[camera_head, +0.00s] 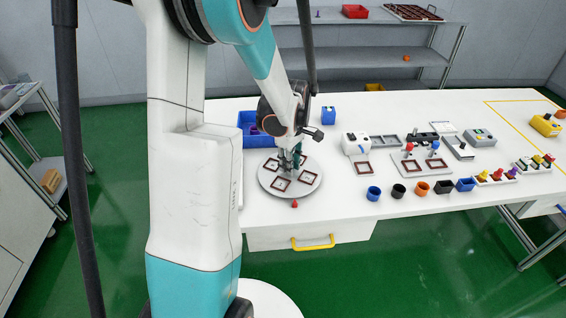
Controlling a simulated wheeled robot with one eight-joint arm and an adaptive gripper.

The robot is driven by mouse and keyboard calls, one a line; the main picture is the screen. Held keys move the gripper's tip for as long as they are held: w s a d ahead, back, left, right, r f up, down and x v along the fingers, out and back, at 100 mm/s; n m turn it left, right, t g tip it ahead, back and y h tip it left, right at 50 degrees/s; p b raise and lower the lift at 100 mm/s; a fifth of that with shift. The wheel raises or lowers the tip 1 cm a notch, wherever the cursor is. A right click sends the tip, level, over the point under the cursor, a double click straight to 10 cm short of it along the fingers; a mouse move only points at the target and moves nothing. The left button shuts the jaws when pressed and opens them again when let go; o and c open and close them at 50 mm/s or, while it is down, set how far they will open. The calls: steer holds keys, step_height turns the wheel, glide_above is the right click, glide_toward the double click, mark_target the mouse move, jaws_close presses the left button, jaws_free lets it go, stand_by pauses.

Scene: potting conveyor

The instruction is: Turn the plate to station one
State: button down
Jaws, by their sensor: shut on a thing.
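The round grey plate (270,186) lies flat on the white table, left of the table's middle. It carries several dark-red-framed square nests with pale centres, spaced around it. My gripper (290,168) points down over the plate's centre and is shut there on a part of the plate. The fingertips and the part between them are small and mostly hidden by the gripper itself. A small red marker (294,203) stands at the plate's front edge. I cannot read any station number.
A blue bin (247,119) stands behind the plate, a white device (355,143) to its right. Coloured cups (422,188) line the front right. A fixture with red and blue knobs (420,165) stands behind them. A drawer with a yellow handle (313,243) is below.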

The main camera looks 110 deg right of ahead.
steer(key=n, duration=0.6)
steer(key=shift+n, duration=0.3)
stand_by(0.5)
steer(key=c, duration=1.7)
jaws_free()
steer(key=shift+w+d, duration=0.1)
steer(key=shift+r, duration=0.1)
step_height(320, 180, up, 12)
steer(key=shift+f, duration=0.1)
